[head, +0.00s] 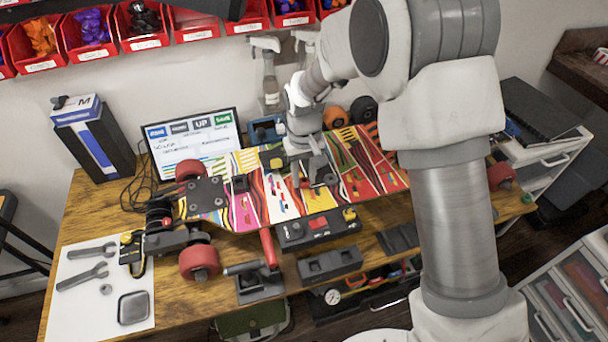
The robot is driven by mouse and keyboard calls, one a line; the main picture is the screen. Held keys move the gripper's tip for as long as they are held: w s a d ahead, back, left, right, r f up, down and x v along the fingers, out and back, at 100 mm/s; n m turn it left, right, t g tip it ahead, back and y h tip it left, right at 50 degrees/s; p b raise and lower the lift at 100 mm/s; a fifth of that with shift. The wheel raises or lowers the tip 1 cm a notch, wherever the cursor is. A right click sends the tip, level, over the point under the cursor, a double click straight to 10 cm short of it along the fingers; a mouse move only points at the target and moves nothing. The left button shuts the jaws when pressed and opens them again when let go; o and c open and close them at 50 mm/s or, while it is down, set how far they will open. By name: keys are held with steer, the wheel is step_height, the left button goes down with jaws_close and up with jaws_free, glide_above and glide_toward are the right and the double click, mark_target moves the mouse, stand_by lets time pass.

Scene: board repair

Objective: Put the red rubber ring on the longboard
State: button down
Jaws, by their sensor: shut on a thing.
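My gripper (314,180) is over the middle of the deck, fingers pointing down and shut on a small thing. A little red shows at the fingertips, which fits the red rubber ring, but the fingers and the red pattern behind make its shape hard to tell. I cannot tell whether it touches the deck. A truck with dark parts (165,238) is at the board's left end.
A white mat (75,310) with wrenches lies at the front left of the wooden bench (85,210). A black holder (330,263), a red-handled tool (269,248) and a tool case (318,229) sit along the front. A screen (195,140) and red bins (88,33) are behind.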

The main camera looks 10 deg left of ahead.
steer(key=shift+f, duration=0.4)
stand_by(0.4)
steer(key=shift+c, duration=2.4)
jaws_free()
steer(key=shift+c, duration=0.2)
steer(key=shift+c, duration=0.8)
steer(key=shift+r, duration=0.1)
step_height(320, 180, up, 7)
steer(key=p, duration=0.4)
steer(key=shift+r, duration=0.2)
steer(key=shift+d, duration=0.1)
